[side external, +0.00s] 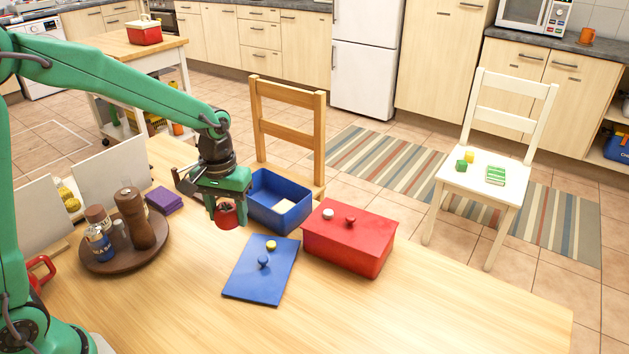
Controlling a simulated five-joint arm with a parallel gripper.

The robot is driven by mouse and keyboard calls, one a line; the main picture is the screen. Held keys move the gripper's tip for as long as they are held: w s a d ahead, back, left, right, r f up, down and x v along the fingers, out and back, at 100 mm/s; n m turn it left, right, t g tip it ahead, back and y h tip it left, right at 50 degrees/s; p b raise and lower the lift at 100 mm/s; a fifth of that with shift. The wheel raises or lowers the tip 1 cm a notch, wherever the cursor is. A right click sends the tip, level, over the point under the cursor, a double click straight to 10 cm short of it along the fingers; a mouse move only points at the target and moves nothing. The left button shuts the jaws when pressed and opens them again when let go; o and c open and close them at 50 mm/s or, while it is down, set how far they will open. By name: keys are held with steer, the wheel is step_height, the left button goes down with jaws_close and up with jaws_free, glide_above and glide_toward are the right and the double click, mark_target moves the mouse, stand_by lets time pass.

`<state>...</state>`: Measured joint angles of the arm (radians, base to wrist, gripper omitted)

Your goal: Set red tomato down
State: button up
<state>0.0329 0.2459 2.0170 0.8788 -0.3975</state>
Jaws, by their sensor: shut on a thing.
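My green gripper (227,208) points down over the wooden table, its fingers on either side of a red tomato (229,217). It is shut on the tomato. The tomato's top is dark and partly hidden by the gripper. Both are just left of the open blue box (290,219) and behind the blue lid. I cannot tell whether the tomato touches the table.
A blue lid (254,283) lies on the table with a small yellow piece on it. A red lidded box (349,245) stands to its right. A round brown tray (100,266) with shakers and a can is at left, near a purple stack (164,200). The front right table is clear.

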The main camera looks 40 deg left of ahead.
steer(key=w+d+n, duration=0.1)
steer(key=w+n, duration=0.7)
steer(key=w, duration=0.5)
steer(key=shift+w+d+r+n, duration=0.3)
steer(key=shift+d+r+n, duration=0.05)
steer(key=shift+n, duration=0.05)
glide_toward(259, 193)
steer(key=s+d+f, duration=0.2)
steer(key=s+d, duration=0.1)
steer(key=shift+s+d, duration=0.15)
steer(key=shift+d, duration=0.1)
steer(key=shift+f, duration=2.05)
steer(key=shift+f, duration=0.15)
steer(key=o, duration=0.7)
steer(key=shift+o, duration=0.2)
